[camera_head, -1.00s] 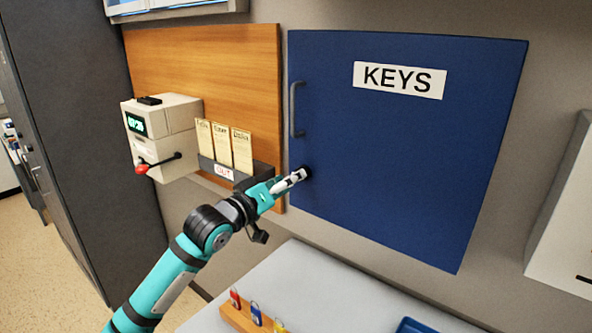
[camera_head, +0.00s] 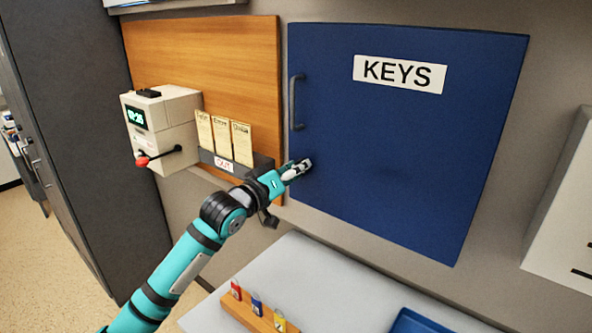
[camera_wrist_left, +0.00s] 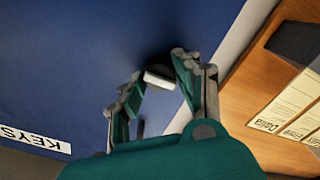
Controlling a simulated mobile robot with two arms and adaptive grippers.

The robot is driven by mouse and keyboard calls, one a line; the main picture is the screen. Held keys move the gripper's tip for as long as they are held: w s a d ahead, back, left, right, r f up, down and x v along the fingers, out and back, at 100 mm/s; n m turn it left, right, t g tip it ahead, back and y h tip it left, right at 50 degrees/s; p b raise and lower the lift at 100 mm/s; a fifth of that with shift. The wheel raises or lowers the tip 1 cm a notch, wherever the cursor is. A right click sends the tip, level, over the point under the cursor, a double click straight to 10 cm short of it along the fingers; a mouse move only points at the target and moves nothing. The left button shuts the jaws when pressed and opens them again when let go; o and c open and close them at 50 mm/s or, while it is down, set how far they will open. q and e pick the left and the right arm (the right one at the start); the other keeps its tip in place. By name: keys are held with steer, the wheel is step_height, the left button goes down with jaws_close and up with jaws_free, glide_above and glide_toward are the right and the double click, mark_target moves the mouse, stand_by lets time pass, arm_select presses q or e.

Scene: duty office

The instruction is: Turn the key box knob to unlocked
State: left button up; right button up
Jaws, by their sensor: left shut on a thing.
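The blue key box (camera_head: 400,150) hangs on the wall with a white KEYS label (camera_head: 399,73) and a grey door handle (camera_head: 296,103) at its left edge. The small knob sits low on the door near that edge; in the head view my gripper mostly hides it. The left wrist view shows the knob's pale bar (camera_wrist_left: 159,79) on a dark base. My left gripper (camera_head: 298,169) is at the knob, its fingers on both sides, shut on it. Which setting the knob points to cannot be read. My right gripper is not in view.
A time clock (camera_head: 162,130) with a red-tipped lever and a card rack (camera_head: 235,165) on a wooden board are close left of my left arm. Below are a pale desk (camera_head: 300,275), a wooden block with several coloured padlocks (camera_head: 250,312) and a blue tray (camera_head: 415,321).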

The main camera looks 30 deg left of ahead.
arm_select(q)
steer(key=shift+m, duration=0.3)
steer(key=m+p, duration=0.4)
steer(key=m, duration=1.3)
steer(key=shift+m, duration=0.3)
stand_by(0.5)
steer(key=o, duration=1.1)
steer(key=shift+o, duration=0.2)
steer(key=shift+s, duration=0.1)
